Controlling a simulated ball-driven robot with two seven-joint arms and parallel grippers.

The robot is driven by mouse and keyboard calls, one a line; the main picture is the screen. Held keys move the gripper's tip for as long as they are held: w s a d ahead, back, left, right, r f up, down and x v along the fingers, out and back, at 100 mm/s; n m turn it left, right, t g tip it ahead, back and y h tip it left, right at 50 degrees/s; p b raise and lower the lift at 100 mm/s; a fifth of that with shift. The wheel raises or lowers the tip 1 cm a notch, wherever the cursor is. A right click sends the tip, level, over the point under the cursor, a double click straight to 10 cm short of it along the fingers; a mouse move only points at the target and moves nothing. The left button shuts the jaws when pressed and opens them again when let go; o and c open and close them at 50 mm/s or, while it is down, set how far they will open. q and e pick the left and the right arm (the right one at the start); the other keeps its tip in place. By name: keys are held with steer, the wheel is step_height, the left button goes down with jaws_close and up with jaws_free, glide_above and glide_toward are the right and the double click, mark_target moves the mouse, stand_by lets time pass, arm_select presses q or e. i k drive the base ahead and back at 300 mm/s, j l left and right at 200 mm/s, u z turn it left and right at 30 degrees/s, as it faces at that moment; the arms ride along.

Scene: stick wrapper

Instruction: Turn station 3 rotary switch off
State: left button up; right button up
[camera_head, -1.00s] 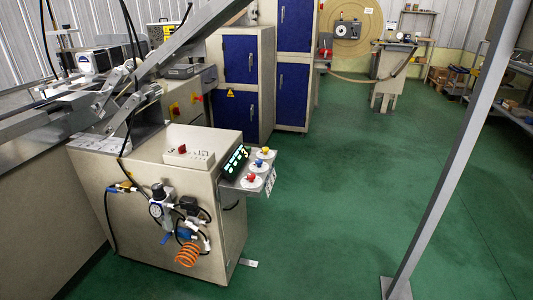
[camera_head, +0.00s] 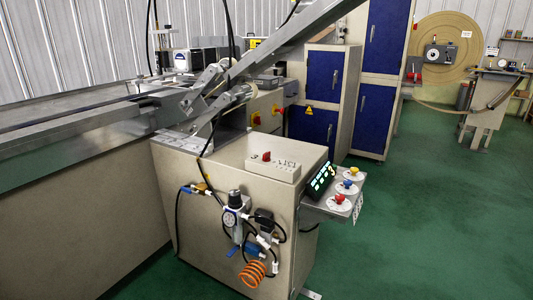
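No station number is readable, so I cannot tell which switch belongs to station 3. A red rotary knob (camera_head: 266,156) sits on a pale control box (camera_head: 273,169) on top of the near beige cabinet (camera_head: 225,180). Red, blue and yellow knobs (camera_head: 346,184) stand on a small side shelf at its right. Two red-and-yellow switches (camera_head: 277,109) are on the beige machine face behind. Another red switch (camera_head: 414,76) shows far back near the big reel. The knobs' on or off positions are too small to read. Neither gripper is in view.
A dark panel with lit green buttons (camera_head: 320,182) is beside the knobs. An air regulator with hoses and an orange coil (camera_head: 252,274) sticks out of the cabinet front. Blue-door cabinets (camera_head: 374,119) stand behind. The green floor (camera_head: 440,215) at right is clear.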

mark_target(265, 155)
steer(key=i+l, duration=0.2)
steer(key=i, duration=0.35)
steer(key=i+l+u, duration=0.1)
steer(key=i+l, duration=0.15)
steer(key=i, duration=0.25)
